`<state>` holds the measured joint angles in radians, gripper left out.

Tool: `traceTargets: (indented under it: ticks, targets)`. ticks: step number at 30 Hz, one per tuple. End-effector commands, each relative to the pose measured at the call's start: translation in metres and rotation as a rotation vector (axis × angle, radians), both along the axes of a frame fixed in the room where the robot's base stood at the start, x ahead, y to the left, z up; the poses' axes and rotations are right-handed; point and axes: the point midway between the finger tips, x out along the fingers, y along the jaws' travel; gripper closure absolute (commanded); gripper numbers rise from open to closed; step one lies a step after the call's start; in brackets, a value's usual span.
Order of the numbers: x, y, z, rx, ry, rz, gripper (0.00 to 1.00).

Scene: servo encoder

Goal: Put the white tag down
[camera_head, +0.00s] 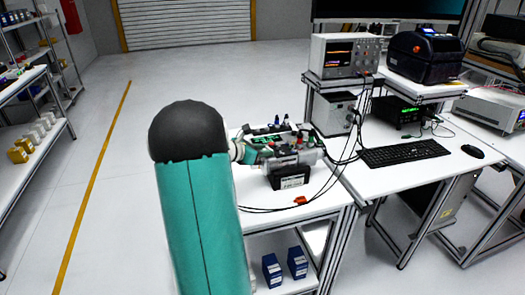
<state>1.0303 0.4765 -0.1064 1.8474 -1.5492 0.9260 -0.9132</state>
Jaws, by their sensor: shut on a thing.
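My teal arm with its black dome reaches over the white workbench (265,197) at the centre. My gripper (303,158) is small and partly hidden at the arm's far end, above the bench among the parts. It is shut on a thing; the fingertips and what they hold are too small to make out. I cannot pick out the white tag clearly. A black box (289,176) with a white label on its front stands on the bench just below my gripper.
A tray of small parts (283,133) lies behind my gripper. An orange-red piece (300,200) and dark cables lie at the bench front. To the right are an oscilloscope (345,56), a keyboard (406,156) and a mouse (472,151). Blue boxes (297,262) stand on the lower shelf.

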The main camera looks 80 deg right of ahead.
Motion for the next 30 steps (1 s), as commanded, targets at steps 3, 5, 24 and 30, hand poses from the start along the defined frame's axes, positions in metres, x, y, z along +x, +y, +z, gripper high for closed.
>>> traceTargets:
  ticks: [3, 5, 24, 30]
  targets:
    - [0.000, 0.000, 0.001, 0.000, 0.000, 0.001, 0.91]
    - [0.000, 0.000, 0.000, 0.000, 0.000, 0.001, 0.91]
    - [0.005, 0.005, 0.004, 0.000, 0.000, 0.004, 0.49]
    - [0.026, 0.032, 0.019, -0.003, -0.002, 0.006, 0.49]
